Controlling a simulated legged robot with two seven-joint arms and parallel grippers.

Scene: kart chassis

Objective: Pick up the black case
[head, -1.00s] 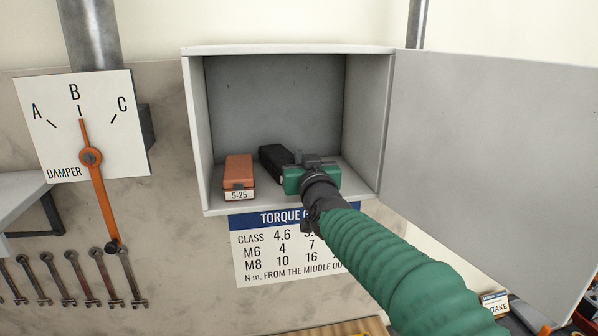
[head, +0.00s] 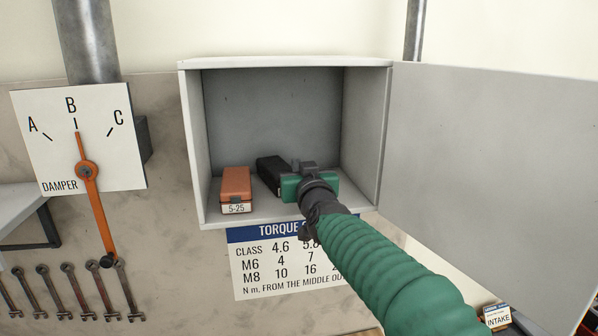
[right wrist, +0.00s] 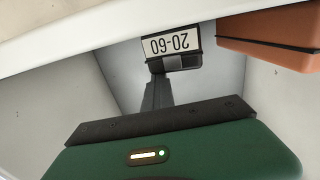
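The black case (head: 273,170) lies on the floor of the open wall cabinet, to the right of an orange case. Its near end is partly hidden behind my right gripper (head: 293,178), which is at the cabinet's front opening. In the right wrist view, the end of the black case (right wrist: 151,46) bears a label reading 20-60, upside down. A dark finger of my right gripper (right wrist: 158,93) reaches up to just below that label. I cannot tell whether it touches the case or whether the fingers are closed on it. My left gripper is not in view.
The orange case (head: 236,186), labelled 5-25, stands close to the left of the black case. The grey cabinet (head: 196,150) has side walls and a top around them. Its door (head: 490,160) hangs open to the right. A damper dial (head: 75,140) is at the left.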

